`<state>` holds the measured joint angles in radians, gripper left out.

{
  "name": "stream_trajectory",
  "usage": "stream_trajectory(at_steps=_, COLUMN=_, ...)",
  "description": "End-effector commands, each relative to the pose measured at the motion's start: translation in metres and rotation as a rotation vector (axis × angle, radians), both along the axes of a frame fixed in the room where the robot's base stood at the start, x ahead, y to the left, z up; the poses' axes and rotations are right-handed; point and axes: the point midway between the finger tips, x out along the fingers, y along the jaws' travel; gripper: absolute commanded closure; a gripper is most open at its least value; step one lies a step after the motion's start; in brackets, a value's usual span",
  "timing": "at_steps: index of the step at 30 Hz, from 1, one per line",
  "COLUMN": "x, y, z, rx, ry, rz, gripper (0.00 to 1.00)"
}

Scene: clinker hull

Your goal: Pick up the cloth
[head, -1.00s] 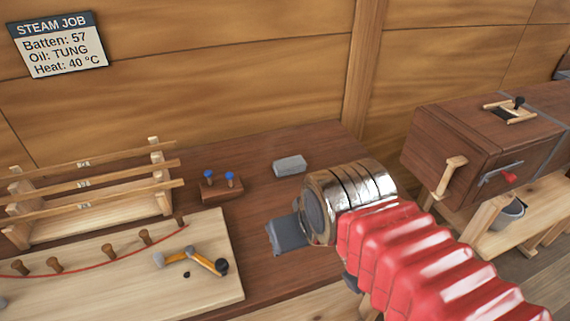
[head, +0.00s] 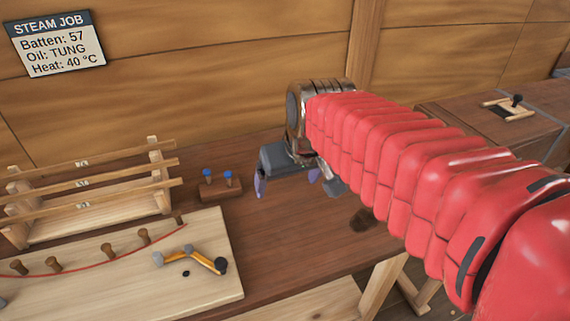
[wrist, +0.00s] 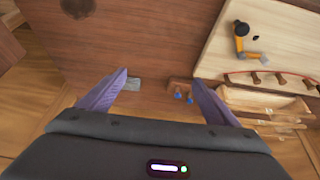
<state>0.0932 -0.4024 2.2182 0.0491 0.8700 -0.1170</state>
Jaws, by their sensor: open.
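A small grey block-like piece (wrist: 134,84), which seems to be the folded cloth, lies on the dark wooden bench in the wrist view, just beside the left fingertip. In the head view my gripper and arm now hide it. My gripper (head: 287,181) points down over the bench with its two purple fingers apart and nothing between them.
A wooden block with blue-topped pegs (head: 218,187) stands left of my gripper. A pale board (head: 120,270) with pegs and an orange-handled tool (head: 205,262) lies at front left, a batten rack (head: 95,195) behind. A dark stain (head: 363,220) marks the bench. A wooden chest (head: 450,116) stands right.

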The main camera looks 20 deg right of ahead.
Motion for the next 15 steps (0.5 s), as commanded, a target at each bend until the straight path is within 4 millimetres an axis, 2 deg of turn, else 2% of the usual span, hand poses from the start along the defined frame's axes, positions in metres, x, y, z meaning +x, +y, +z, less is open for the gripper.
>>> stream_trajectory(at_steps=6, x=0.054, y=-0.017, z=-0.001, rx=0.000, ry=0.018, rz=-0.001, gripper=0.00)
stream_trajectory(at_steps=15, x=0.126, y=-0.046, z=-0.016, rx=0.000, ry=0.036, rz=-0.001, gripper=0.00)
